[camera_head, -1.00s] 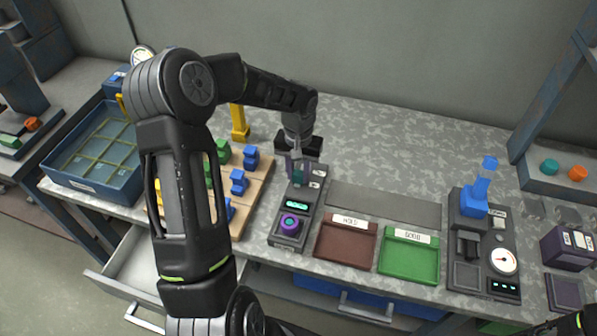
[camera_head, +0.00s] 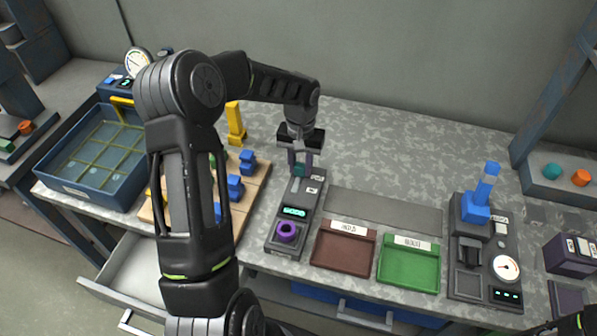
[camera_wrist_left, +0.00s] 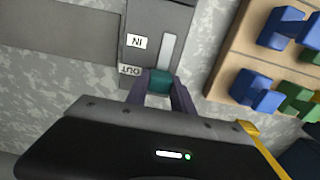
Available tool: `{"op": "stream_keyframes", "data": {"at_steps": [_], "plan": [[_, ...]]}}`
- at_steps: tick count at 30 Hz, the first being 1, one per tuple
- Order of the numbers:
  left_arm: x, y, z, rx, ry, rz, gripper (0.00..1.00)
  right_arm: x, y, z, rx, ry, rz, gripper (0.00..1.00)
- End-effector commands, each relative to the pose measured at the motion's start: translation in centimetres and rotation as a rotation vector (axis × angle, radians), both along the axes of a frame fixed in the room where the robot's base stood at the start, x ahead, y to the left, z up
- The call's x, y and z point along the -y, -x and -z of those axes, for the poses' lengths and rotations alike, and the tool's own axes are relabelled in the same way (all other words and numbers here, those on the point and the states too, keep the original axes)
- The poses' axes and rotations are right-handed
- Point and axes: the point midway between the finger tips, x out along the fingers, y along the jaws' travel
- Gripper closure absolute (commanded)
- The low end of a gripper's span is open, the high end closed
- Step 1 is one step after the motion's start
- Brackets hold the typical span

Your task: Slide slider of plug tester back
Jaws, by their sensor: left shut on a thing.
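The plug tester (camera_head: 271,237) is a long dark box standing on the bench in the head view. A purple ring-like plug (camera_head: 286,232) sits at its front end, behind it a lit teal display (camera_head: 294,212). Its teal slider knob (camera_wrist_left: 160,82) is at the OUT-labelled end of a pale slot (camera_wrist_left: 169,50) in the left wrist view. My left gripper (camera_head: 300,167) points down at the tester's back end, its two fingers closed on either side of the knob. My right gripper is not in view.
A brown tray (camera_head: 343,268) and a green tray (camera_head: 410,287) lie right of the tester. A wooden board (camera_head: 255,185) with blue and green pieces is close on its left. A gauge device (camera_head: 458,285) stands farther right. An open drawer (camera_head: 125,270) juts out at front left.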

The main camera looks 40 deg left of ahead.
Motion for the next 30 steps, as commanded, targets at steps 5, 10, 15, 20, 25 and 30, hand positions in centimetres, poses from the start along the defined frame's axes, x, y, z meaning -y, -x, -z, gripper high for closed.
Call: {"op": "stream_keyframes", "data": {"at_steps": [5, 10, 15, 20, 25, 30], "plan": [[-0.18, -0.51, 0.01, 0.006, -0.001, 0.000, 1.00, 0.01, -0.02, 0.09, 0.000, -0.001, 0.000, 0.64], [-0.20, -0.57, -0.06, 0.008, -0.002, 0.000, 0.71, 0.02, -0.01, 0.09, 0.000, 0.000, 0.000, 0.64], [-0.15, -0.47, -0.01, 0.005, -0.001, 0.000, 0.57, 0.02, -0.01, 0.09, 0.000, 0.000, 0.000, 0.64], [-0.13, -0.39, 0.04, 0.003, 0.000, 0.000, 0.49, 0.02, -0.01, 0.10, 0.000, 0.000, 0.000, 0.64], [-0.11, -0.35, 0.05, 0.001, 0.000, 0.000, 0.49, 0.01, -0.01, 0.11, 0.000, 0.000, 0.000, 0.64], [-0.18, -0.39, -0.79, 0.003, -0.002, -0.001, 0.49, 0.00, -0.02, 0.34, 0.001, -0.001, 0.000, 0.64]]}}
